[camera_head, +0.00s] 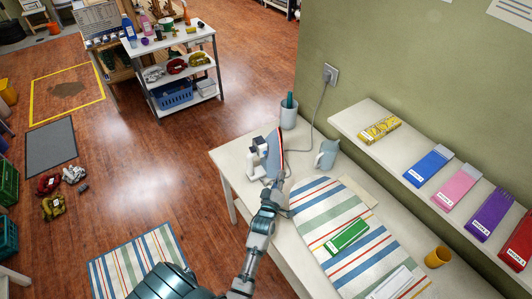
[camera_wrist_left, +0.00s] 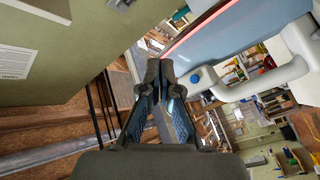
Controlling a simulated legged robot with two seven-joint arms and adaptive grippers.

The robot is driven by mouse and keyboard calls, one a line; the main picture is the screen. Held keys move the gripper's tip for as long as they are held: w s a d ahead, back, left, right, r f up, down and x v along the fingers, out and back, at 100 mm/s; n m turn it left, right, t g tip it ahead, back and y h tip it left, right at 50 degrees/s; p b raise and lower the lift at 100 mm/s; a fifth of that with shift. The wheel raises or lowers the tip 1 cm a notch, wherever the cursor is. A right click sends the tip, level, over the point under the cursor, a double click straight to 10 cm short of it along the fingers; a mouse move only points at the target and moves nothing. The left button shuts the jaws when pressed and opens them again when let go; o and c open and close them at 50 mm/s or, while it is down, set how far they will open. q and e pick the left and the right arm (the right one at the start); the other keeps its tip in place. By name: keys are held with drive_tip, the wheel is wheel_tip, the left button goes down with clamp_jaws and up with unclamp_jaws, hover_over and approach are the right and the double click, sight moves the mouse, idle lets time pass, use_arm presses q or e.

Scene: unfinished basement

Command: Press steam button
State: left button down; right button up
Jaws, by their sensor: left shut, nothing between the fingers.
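An iron (camera_head: 259,157) stands on its end on the white table, with its white handle to the left and its flat plate edge-on to the right. My left gripper (camera_head: 279,183) is at the near side of the iron, shut and empty. In the left wrist view my gripper's fingertips (camera_wrist_left: 165,66) are together, close below the iron's blue-grey body (camera_wrist_left: 235,32) with its red edge. I cannot tell whether the fingertips touch the iron, or whether that nub is the steam button.
A cord runs from the iron to a wall outlet (camera_head: 330,74). A cup (camera_head: 289,114) and a grey-blue jug (camera_head: 327,154) stand behind. A striped cloth (camera_head: 318,205) with a green box (camera_head: 347,236) lies to the right. A wall shelf (camera_head: 352,123) holds several coloured boxes.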

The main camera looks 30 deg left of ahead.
sight(265, 153)
use_arm(q)
drive_tip(key=w+a+b, duration=0.2)
drive_tip(key=w+a, duration=0.2)
drive_tip(key=a, duration=0.4)
drive_tip(key=shift+b, duration=0.35)
idle(1.0)
